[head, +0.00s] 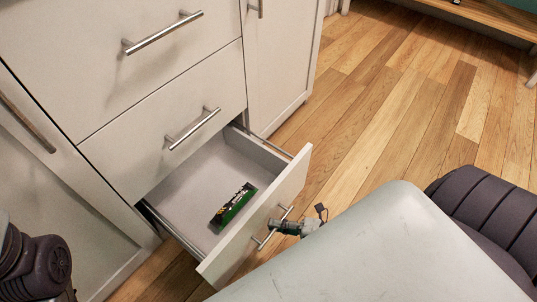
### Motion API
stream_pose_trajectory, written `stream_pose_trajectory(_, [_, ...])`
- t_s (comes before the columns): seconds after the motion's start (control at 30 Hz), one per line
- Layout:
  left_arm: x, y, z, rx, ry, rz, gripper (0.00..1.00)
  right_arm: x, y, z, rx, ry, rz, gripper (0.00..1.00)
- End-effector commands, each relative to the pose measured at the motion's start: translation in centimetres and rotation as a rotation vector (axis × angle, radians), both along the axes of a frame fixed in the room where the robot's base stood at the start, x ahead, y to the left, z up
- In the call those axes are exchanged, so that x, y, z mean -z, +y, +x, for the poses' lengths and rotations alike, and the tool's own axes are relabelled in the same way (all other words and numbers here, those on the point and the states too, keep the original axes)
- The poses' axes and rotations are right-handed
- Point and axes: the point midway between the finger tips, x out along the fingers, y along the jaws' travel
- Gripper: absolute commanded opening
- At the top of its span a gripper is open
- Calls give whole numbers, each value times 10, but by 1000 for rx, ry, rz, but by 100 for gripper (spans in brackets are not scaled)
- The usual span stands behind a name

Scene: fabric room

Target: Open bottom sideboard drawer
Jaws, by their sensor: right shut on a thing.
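The bottom sideboard drawer (262,221) is pulled well out from the white sideboard (165,85), so its inside shows. A green and black packet (234,205) lies flat on the drawer floor. My right gripper (283,227) is at the drawer front, shut on the bar handle (264,241). Part of the gripper is hidden behind my pale arm. My left arm shows only at the lower left edge, and its gripper is out of view.
The drawers above, with bar handles (192,128), are closed. Cabinet doors (275,75) stand shut on both sides. Wooden floor (400,110) is clear to the right. A low wooden bench or shelf (490,14) is at the top right.

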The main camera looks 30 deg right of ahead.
Motion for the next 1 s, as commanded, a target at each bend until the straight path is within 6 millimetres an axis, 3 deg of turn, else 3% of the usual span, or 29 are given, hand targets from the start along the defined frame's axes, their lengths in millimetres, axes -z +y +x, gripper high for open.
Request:
stream_pose_trajectory(0.57, [2,0,1,1,12,0,0,1,-3,-7,1,1,-1,0])
stream_pose_trajectory(0.6, [2,0,1,1,12,0,0,1,-3,-7,1,1,-1,16])
stream_pose_trajectory(0.73, [2,0,1,1,12,0,0,0,-3,-7,0,0,0,37])
stream_pose_trajectory(1.0, [2,0,2,0,12,-1,0,0,-3,-7,0,0,0,37])
